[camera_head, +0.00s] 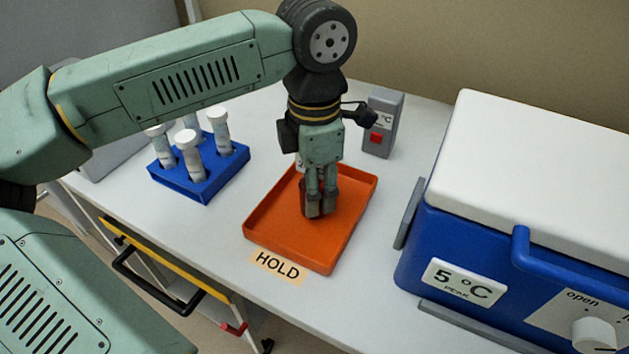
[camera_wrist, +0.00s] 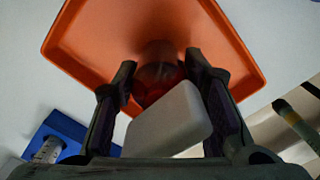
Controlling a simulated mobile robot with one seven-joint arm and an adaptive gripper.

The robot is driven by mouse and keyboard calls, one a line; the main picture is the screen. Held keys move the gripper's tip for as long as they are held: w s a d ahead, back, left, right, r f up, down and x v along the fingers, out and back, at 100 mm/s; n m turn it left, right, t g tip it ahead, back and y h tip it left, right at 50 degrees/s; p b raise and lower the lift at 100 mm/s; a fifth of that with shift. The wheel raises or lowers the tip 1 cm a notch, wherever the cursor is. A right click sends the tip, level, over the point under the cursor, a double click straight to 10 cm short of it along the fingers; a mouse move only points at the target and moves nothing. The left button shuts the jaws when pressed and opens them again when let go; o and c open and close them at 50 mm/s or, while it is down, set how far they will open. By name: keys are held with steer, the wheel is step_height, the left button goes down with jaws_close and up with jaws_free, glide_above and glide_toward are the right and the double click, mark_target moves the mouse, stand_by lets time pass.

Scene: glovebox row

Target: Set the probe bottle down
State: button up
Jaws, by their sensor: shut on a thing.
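My gripper (camera_head: 318,203) points down over the orange tray (camera_head: 262,222), which has a HOLD label at its front edge. It is shut on the probe bottle, whose dark red body (camera_wrist: 158,74) and pale blocky part (camera_wrist: 168,122) show between the fingers in the wrist view. In the head view the fingers hide most of the bottle; a dark part shows low between them. The bottle is inside the tray's outline, at or just above its floor; I cannot tell whether it touches. The tray (camera_wrist: 85,35) looks otherwise empty.
A blue rack (camera_head: 200,180) with several capped tubes stands left of the tray. A grey device (camera_head: 382,122) with a red button stands behind it. A blue cooler box (camera_head: 480,235) marked 5 °C, with a white lid, fills the right side. Bare tabletop surrounds the tray.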

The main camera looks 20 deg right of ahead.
steer(key=shift+f, duration=0.2)
steer(key=o, duration=1.3)
steer(key=shift+r, duration=0.1)
steer(key=shift+r, duration=0.25)
step_height(320, 180, up, 12)
steer(key=shift+f+b, duration=0.1)
steer(key=shift+b, duration=0.45)
